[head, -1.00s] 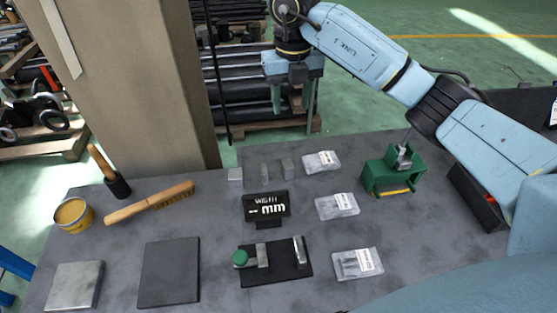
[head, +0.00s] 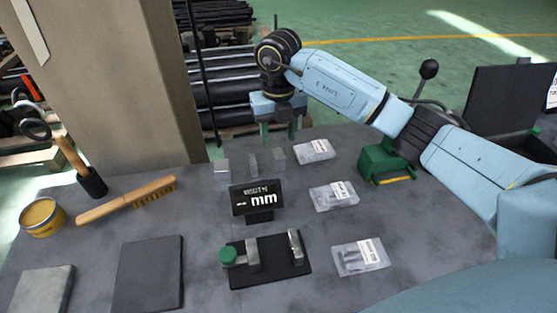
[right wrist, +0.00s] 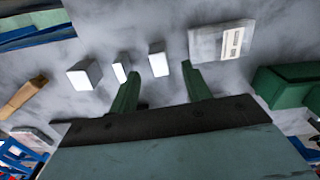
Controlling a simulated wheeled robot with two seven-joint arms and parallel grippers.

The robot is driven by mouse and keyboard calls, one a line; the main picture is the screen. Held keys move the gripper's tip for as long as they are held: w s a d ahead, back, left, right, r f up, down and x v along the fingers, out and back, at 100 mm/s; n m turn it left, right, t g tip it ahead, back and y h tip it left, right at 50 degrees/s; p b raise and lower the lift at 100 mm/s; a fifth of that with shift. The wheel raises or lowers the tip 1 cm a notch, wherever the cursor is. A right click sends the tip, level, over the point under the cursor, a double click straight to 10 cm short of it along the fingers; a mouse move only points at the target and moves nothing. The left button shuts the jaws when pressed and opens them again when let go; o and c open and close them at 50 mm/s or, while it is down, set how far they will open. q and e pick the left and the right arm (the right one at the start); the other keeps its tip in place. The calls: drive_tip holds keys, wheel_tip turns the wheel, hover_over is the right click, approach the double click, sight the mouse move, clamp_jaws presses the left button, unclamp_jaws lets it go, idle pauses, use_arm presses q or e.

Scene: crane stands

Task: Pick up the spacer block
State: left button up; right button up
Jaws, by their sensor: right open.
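Three small grey metal blocks stand in a row at the back of the table, and I cannot tell which one is the spacer block. In the head view they are a wide left block (head: 221,169), a thin middle block (head: 253,164) and a right block (head: 279,157). My right gripper (head: 278,138) is open and empty, just beyond and above the right block. In the right wrist view, the left block (right wrist: 84,75), middle block (right wrist: 121,70) and right block (right wrist: 158,62) show past the fingers (right wrist: 160,74), with the right block between the fingertips. My left gripper is out of view.
A black "mm" display (head: 257,199) stands in front of the blocks. Bagged parts (head: 314,150) lie close to their right, with a green fixture (head: 384,163) beyond. A black plate with a green knob (head: 270,265) lies nearer.

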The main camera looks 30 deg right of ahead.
sight(279, 153)
drive_tip(key=f, duration=0.6)
drive_tip(key=shift+s+a+f, duration=0.15)
drive_tip(key=shift+s+f, duration=0.05)
drive_tip(key=shift+s, duration=0.15)
clamp_jaws()
